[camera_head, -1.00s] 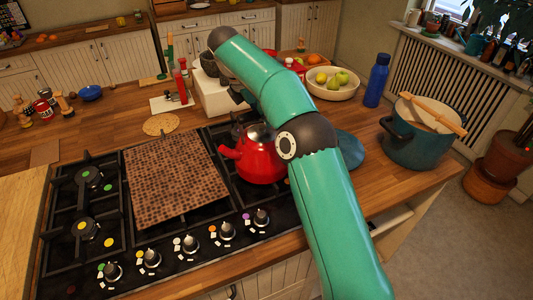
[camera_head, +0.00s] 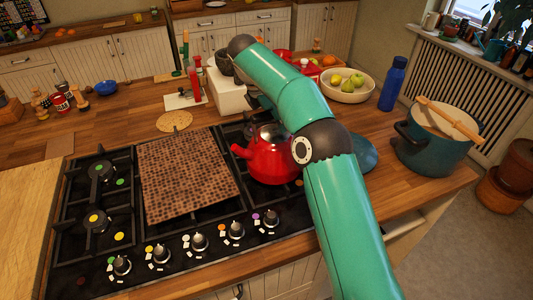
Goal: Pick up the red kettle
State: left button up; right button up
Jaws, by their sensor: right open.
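The red kettle (camera_head: 268,158) stands upright on the right part of the black gas stove (camera_head: 75,258), its spout pointing left. My right arm passes in front of it and hides its right side. My right gripper (camera_head: 257,101) is just behind and above the kettle, mostly hidden by my green arm. It is open, and a gap to the kettle cannot be judged clearly. My left gripper is not in view.
A brown patterned board (camera_head: 187,175) covers burners left of the kettle. Right of my arm are a teal pot (camera_head: 432,150) with a wooden utensil, a blue bottle (camera_head: 392,85) and a fruit bowl (camera_head: 346,92). A white box (camera_head: 229,96) stands behind the stove.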

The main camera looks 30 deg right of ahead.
grip_shut()
dwell(0.3)
dwell(0.4)
jog(key=shift+r, duration=0.15)
